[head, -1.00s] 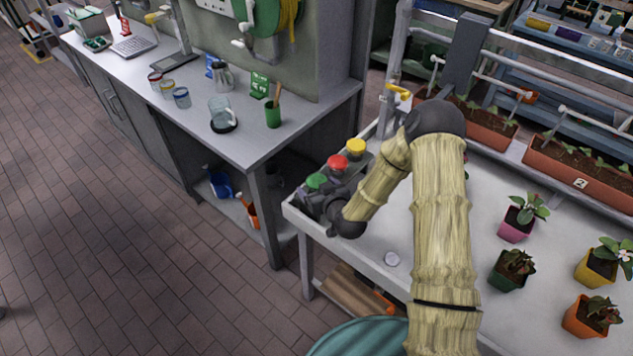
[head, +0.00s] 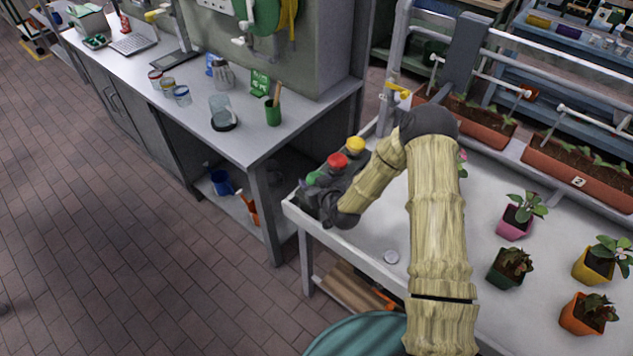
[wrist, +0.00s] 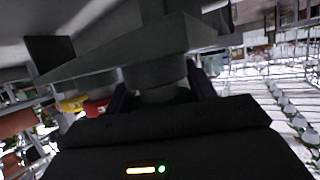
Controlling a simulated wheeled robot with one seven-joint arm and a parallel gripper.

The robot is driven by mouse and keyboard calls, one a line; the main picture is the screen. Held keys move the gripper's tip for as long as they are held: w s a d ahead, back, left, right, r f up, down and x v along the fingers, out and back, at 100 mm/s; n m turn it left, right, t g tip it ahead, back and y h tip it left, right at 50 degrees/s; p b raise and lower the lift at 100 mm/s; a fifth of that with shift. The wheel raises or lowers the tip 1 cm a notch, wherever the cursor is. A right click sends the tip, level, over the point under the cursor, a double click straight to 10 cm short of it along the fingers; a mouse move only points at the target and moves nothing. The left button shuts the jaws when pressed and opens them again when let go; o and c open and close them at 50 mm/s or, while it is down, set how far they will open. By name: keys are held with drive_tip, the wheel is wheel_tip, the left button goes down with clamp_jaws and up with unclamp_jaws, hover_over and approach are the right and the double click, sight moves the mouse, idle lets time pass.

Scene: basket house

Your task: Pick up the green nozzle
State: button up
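The green nozzle (head: 312,178) sits at the near left end of a row at the left edge of the white table, mostly hidden behind my gripper in the head view. A red nozzle (head: 337,161) and a yellow nozzle (head: 355,145) follow it in the row. My gripper (head: 318,192) is down at the green nozzle. In the wrist view my gripper (wrist: 160,92) has its two dark fingers wide apart, one on each side of a grey cylindrical part (wrist: 158,76) with a dark green edge below. I see no clear grip on it.
A grey workbench (head: 240,148) with a glass jug stands left, across a gap.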

sight(315, 173)
drive_tip(key=shift+c, duration=1.4)
drive_tip(key=shift+r, duration=0.1)
wheel_tip(315, 173, up, 10)
drive_tip(key=shift+f+b, duration=0.1)
drive_tip(key=shift+b, duration=0.7)
